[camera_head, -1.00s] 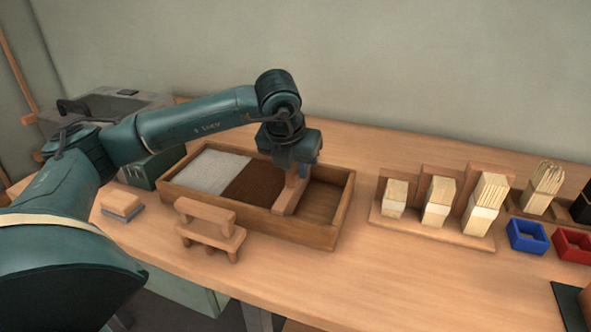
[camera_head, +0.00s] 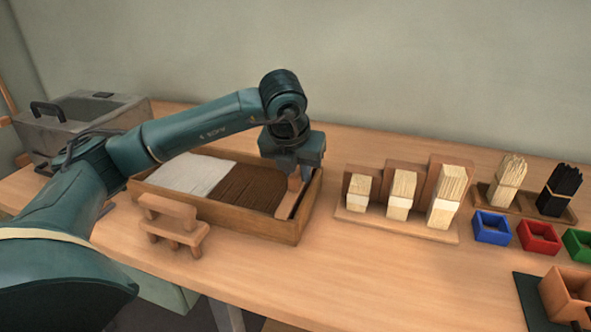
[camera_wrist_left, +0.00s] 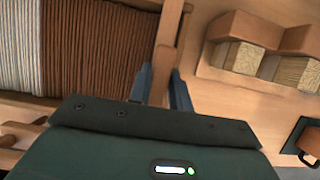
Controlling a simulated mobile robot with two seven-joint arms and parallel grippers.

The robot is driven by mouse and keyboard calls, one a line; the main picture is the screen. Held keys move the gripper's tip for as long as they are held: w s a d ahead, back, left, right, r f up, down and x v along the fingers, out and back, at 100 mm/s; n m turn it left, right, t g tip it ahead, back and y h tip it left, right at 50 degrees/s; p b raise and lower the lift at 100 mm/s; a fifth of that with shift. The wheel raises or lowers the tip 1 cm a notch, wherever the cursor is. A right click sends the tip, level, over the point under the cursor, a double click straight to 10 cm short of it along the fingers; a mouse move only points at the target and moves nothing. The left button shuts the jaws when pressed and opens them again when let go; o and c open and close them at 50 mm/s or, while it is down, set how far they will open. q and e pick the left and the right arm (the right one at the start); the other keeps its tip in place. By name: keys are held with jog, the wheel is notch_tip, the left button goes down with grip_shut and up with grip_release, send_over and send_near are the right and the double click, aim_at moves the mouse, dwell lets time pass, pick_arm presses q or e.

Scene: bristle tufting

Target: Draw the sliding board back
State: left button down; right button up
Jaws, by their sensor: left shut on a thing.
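The sliding board (camera_head: 287,204) is an orange-brown wooden piece standing across the long wooden tray (camera_head: 235,227), close to the tray's right end wall. My left gripper (camera_head: 294,176) is above that end, shut on the board's upright part. The left wrist view shows its two dark fingers (camera_wrist_left: 159,88) on either side of the wooden board (camera_wrist_left: 165,42). To the board's left, the tray holds brown bristle (camera_head: 250,188) beside white bristle (camera_head: 195,174). The fingers hide part of the board. My right gripper is not in view.
A small wooden stand (camera_head: 172,222) is at the tray's front left. Right of the tray stands a wooden rack (camera_head: 400,223) with pale bristle bundles. Blue (camera_head: 491,228) and red (camera_head: 538,238) boxes lie farther right.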

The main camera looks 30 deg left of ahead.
pick_arm(q)
jog(key=c, duration=1.3)
grip_release()
jog(key=shift+d, duration=0.25)
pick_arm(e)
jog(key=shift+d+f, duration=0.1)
pick_arm(q)
jog(key=shift+r, duration=0.1)
jog(key=p+v, duration=0.1)
jog(key=v, duration=1.2)
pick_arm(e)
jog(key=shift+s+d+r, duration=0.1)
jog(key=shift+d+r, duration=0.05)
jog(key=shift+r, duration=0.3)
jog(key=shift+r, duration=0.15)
